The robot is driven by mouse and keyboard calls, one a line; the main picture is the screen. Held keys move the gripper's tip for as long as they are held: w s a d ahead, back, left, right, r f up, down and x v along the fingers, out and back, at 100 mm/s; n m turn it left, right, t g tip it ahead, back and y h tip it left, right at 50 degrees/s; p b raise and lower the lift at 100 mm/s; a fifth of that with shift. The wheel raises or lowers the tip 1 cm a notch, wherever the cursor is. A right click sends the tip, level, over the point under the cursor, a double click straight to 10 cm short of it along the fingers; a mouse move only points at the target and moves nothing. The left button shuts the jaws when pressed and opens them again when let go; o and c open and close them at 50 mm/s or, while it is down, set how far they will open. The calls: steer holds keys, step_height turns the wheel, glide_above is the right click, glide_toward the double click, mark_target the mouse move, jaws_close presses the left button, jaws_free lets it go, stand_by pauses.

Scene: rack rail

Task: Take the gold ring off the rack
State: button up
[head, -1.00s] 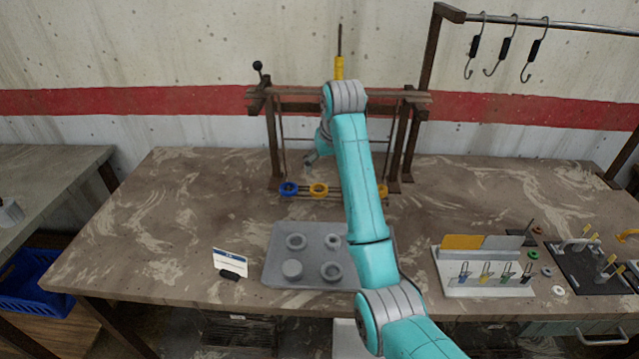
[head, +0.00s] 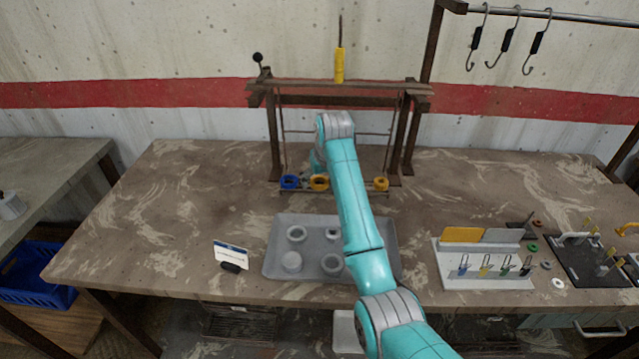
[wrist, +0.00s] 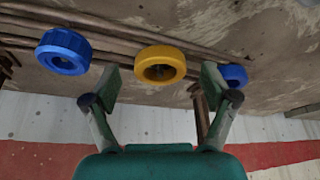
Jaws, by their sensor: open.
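A gold ring (head: 319,183) hangs on the low rail of the rack (head: 300,86). In the wrist view the gold ring (wrist: 160,65) shows in the middle, framed between my fingertips but beyond them. My gripper (wrist: 161,88) is open and empty. Another blue ring (wrist: 64,51) is on the gold ring's other side. A second gold-coloured ring (head: 381,184) is farther right.
A grey tray (head: 276,250) with several round pieces lies in front of the rack. A small sign (head: 231,252) stands to its left. A white holder with padlock-like pieces (head: 483,282) stands at the right. The rack's posts (head: 273,140) flank the rail. The table's left part is clear.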

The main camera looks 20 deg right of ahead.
steer(key=shift+c, duration=0.2)
steer(key=c, duration=1.2)
